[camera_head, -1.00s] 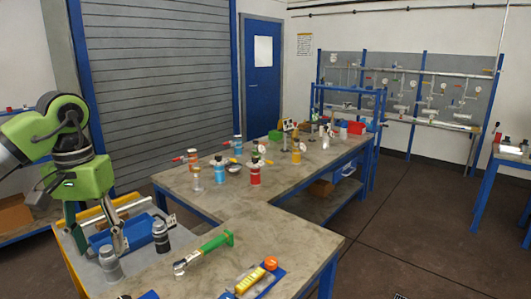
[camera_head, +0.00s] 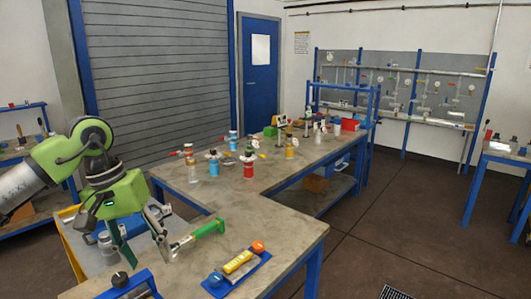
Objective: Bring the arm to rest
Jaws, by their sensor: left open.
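My left gripper (camera_head: 138,245) is at the left, over the near left part of the workbench (camera_head: 290,222). Its fingers point down and are spread open. Nothing shows between them, though a grey cylindrical object (camera_head: 107,243) shows just behind one finger. A green-handled tool (camera_head: 200,235) lies on the bench right of the fingers; its metal head is close to the right finger, and I cannot tell if they touch. My right gripper does not show.
Flanged vessels stand on the bench, including a red one (camera_head: 249,167) and a blue one (camera_head: 214,165). A blue tray (camera_head: 237,275) with a yellow item lies at the front edge. A blue-handled object (camera_head: 130,284) is at the lower left. Open floor (camera_head: 400,225) lies right.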

